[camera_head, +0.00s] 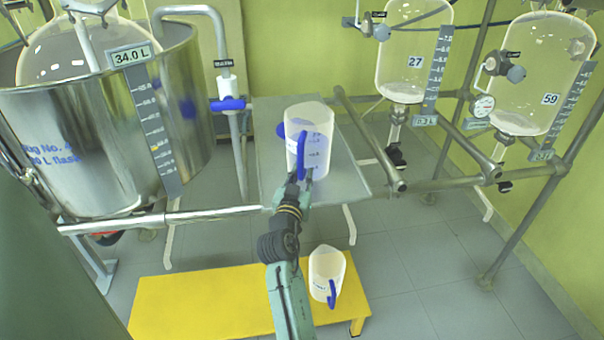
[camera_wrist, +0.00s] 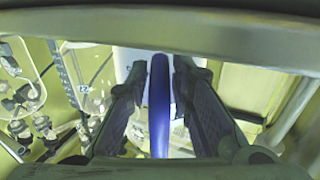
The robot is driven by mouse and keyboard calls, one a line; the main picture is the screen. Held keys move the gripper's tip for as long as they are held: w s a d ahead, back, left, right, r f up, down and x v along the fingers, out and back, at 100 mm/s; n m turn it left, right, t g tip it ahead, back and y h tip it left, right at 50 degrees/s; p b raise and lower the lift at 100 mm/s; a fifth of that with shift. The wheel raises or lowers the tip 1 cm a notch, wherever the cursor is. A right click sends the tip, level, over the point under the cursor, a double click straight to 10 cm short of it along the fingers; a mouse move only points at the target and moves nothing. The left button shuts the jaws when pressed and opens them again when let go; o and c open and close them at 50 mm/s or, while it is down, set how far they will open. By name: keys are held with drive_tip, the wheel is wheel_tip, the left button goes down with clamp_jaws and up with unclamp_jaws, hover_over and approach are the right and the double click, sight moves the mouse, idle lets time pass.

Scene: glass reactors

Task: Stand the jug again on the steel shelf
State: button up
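The clear jug (camera_head: 318,142) with a blue handle (camera_head: 301,156) is upright at the steel shelf (camera_head: 345,178). I cannot tell whether its base touches the shelf. My gripper (camera_head: 303,176) is at the handle, on the near side of the jug. In the wrist view, the blue handle (camera_wrist: 159,105) runs upright between my two fingers (camera_wrist: 160,70), whose tips lie close against it on both sides. The jug's pale body shows behind the fingers, mostly hidden.
A second jug (camera_head: 326,272) with a blue handle stands on the yellow platform (camera_head: 205,302) below. A large steel vessel (camera_head: 60,150) is left of the shelf. Glass reactors (camera_head: 412,65) and pipe rails (camera_head: 480,184) are at right. Bare shelf shows around the jug.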

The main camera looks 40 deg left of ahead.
drive_tip(key=shift+o, duration=1.2)
